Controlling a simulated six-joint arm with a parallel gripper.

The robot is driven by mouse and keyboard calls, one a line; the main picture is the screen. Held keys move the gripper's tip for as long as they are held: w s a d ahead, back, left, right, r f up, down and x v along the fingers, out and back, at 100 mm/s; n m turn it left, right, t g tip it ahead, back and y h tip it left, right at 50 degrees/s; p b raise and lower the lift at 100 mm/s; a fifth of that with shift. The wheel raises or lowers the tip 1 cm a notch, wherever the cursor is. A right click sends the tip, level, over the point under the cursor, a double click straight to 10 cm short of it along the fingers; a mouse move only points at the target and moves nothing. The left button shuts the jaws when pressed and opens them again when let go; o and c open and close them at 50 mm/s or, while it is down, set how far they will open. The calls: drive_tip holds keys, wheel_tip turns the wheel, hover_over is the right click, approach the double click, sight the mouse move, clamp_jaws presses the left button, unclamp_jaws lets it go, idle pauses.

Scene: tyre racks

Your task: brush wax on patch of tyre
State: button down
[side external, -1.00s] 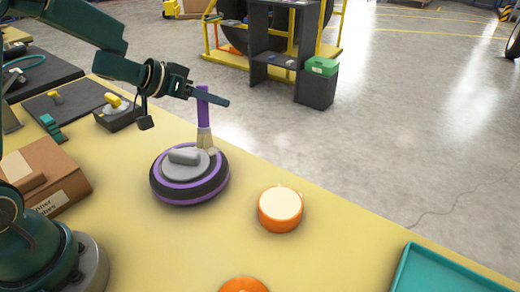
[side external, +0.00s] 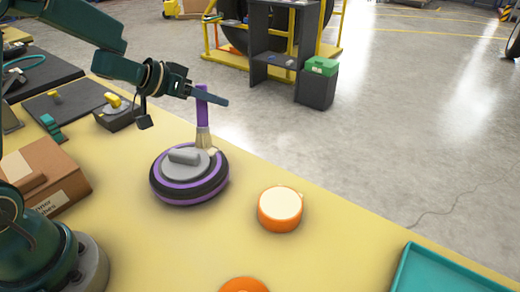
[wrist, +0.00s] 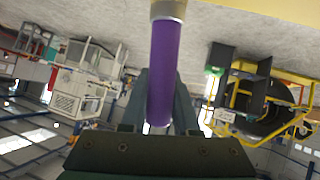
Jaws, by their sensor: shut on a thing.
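My gripper (side external: 205,95) is shut on the purple handle of a brush (side external: 202,112). The brush is upright with its pale bristles down, at the far right rim of the tyre. The tyre (side external: 205,188) is small and black with purple rings and lies flat on the yellow table, a grey hub with a raised bar in its middle. The bristles appear to touch the tyre top by a pale spot; exact contact is hard to tell. An orange tub (side external: 280,210) with a cream top stands right of the tyre. The wrist view shows the purple handle (wrist: 165,70) between the fingers.
A cardboard box (side external: 45,178) and dark trays (side external: 70,105) are at the left. A teal tray (side external: 445,275) is at the front right, and an orange round thing (side external: 243,286) is cut off at the bottom edge. The table (side external: 330,260) is clear between them.

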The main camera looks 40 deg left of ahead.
drive_tip(key=shift+d, duration=0.55)
wheel_tip(320, 180, up, 7)
idle(0.6)
idle(0.4)
